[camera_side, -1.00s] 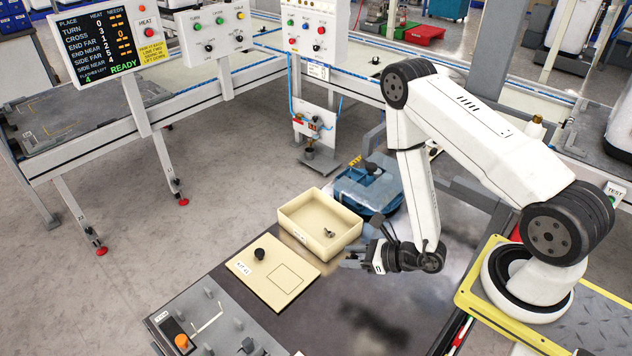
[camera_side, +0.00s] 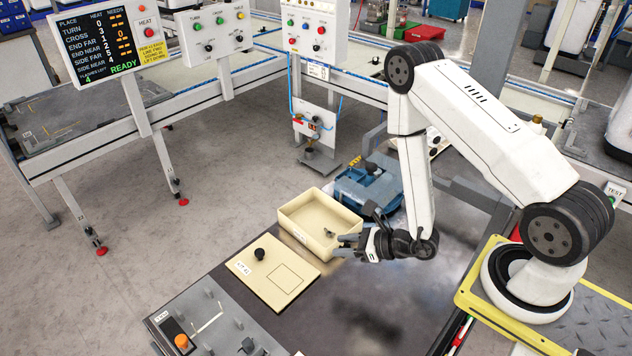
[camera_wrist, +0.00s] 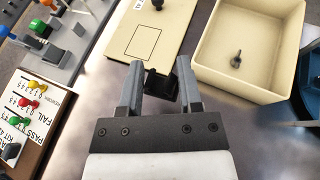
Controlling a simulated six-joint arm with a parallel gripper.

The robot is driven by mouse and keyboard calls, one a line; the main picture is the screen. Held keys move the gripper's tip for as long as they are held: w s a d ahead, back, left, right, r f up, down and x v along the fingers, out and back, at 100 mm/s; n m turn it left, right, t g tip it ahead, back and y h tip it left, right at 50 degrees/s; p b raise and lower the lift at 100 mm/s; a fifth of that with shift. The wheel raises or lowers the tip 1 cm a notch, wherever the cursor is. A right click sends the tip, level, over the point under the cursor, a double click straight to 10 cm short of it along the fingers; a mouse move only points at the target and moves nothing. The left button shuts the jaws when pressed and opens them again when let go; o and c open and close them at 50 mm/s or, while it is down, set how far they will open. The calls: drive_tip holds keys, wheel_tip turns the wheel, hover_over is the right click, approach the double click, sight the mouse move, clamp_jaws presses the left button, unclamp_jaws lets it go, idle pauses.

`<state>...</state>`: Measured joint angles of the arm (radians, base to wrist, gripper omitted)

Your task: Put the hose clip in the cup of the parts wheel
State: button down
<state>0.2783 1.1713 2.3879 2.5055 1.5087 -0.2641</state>
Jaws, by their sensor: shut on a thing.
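My gripper (camera_side: 345,246) is beside the near right corner of the cream bin, above the dark table. In the wrist view its two grey fingers (camera_wrist: 160,72) stand apart with a dark blocky part (camera_wrist: 160,84) between them. The gripper is shut on this part; I cannot tell from its shape whether it is the hose clip. A small grey ringed piece (camera_wrist: 237,58) lies loose in the cream bin (camera_wrist: 205,78) and also shows in the side view (camera_side: 329,232). I cannot make out a parts wheel with a cup in either view.
A cream plate (camera_side: 252,286) with a black knob lies left of the gripper. A blue unit (camera_side: 350,190) stands behind the bin. A grey fixture board (camera_side: 225,325) and, in the wrist view, a panel with coloured pegs (camera_wrist: 50,105) are nearby. The dark table (camera_side: 385,310) has free room.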

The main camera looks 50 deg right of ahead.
drive_tip(key=w+r, duration=0.5)
drive_tip(key=r, duration=0.3)
drive_tip(key=w+d+r+n+y, duration=0.1)
drive_tip(key=w+r, duration=0.4)
drive_tip(key=r, duration=0.4)
drive_tip(key=shift+d+r, duration=0.15)
drive_tip(key=shift+d, duration=0.05)
drive_tip(key=shift+w+r, duration=0.1)
wheel_tip(320, 180, up, 10)
drive_tip(key=w+m+h, duration=0.2)
drive_tip(key=shift+t, duration=0.4)
